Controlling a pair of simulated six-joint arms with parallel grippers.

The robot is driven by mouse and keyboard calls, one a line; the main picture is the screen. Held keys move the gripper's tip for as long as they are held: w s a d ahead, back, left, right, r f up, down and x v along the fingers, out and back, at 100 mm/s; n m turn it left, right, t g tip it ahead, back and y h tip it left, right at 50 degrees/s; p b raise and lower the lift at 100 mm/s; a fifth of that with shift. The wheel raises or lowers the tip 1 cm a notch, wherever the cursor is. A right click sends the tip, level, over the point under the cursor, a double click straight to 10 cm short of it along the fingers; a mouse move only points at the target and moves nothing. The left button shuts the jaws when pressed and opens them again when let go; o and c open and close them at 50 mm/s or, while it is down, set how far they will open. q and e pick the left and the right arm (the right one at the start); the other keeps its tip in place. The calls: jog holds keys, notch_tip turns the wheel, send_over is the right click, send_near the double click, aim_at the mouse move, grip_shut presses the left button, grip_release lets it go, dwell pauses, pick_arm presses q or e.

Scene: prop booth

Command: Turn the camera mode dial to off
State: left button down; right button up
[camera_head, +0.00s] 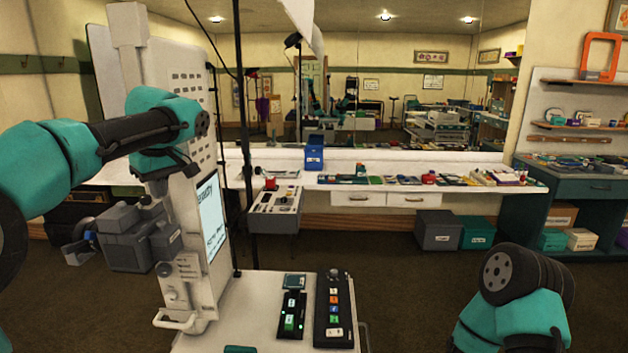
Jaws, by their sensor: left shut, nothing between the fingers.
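A dark grey camera (128,243) is fixed to the left side of the tall white booth column (163,70), with its lens (78,250) towards the left. The mode dial cannot be told apart at this size. My left gripper (158,193) points down just above the camera, close to the column. It is shut and empty. Whether its tips touch the camera cannot be told. My right arm shows at the bottom right, but its gripper is out of view.
A lit screen (210,215) is on the column's right face. A white surface (255,335) in front carries a black button panel (334,310) and a small device (291,314). A white counter (400,185) with many small items runs behind. Open floor lies to the right.

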pick_arm(q)
jog(key=r, duration=0.4)
jog(key=shift+s+a+r, duration=0.1)
jog(key=shift+a+r, duration=0.1)
jog(key=shift+r, duration=0.2)
